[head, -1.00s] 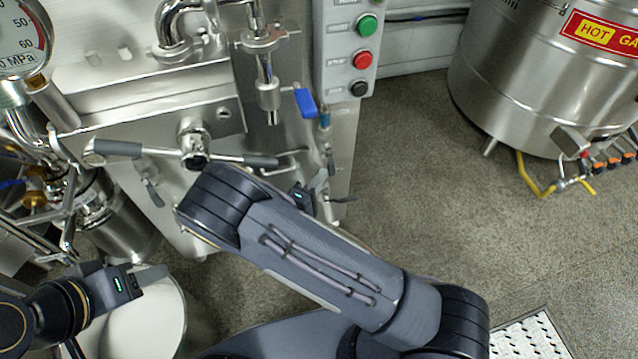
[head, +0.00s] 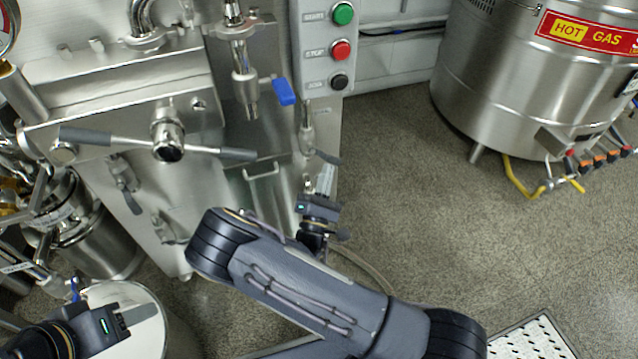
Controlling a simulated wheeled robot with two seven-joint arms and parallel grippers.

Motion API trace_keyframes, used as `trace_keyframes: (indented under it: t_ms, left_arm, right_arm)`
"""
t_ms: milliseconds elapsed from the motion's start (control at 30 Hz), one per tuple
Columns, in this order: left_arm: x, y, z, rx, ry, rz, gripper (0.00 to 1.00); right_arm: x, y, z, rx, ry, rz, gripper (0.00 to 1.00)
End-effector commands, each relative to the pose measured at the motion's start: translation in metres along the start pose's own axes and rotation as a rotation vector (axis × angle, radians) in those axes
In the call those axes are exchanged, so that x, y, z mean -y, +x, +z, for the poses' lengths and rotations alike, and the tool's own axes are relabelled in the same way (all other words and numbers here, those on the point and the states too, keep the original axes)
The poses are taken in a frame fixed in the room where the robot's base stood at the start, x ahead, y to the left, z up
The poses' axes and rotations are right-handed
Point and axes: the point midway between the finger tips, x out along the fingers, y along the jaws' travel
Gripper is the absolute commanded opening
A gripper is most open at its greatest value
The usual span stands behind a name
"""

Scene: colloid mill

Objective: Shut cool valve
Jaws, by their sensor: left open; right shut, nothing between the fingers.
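A small valve (head: 307,140) with a dark grey lever (head: 328,158) sits on the right side of the steel mill; the lever points out to the right and slightly down. Another valve with a blue handle (head: 283,92) hangs from the pipe above left. No label shows which one is the cool valve. My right gripper (head: 325,178) is shut and empty, its fingers pointing up just below the grey lever; I cannot tell whether they touch. My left gripper (head: 150,314) is open and empty at lower left, over a white-topped round container (head: 148,335).
A T-bar handle (head: 168,150) sticks out from the mill front. A button panel (head: 318,48) stands above the valves. A steel hot gas tank (head: 500,100) with yellow piping is at right. The floor (head: 430,215) between is clear.

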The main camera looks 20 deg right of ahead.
Motion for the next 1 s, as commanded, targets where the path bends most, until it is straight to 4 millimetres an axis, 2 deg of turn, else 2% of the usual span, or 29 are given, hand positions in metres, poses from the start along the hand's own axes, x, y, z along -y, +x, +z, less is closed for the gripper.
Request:
trace_keyframes:
  t_ms: [500, 1000]
  left_arm:
    - [0.002, 0.004, 0.002, 0.0, 0.0, 0.0, 0.47]
    - [0.001, 0.003, 0.001, 0.0, 0.0, 0.0, 0.47]
  right_arm:
    - [0.006, 0.024, 0.025, 0.003, 0.001, -0.004, 0.0]
    - [0.004, 0.035, 0.035, 0.003, 0.002, -0.004, 0.0]
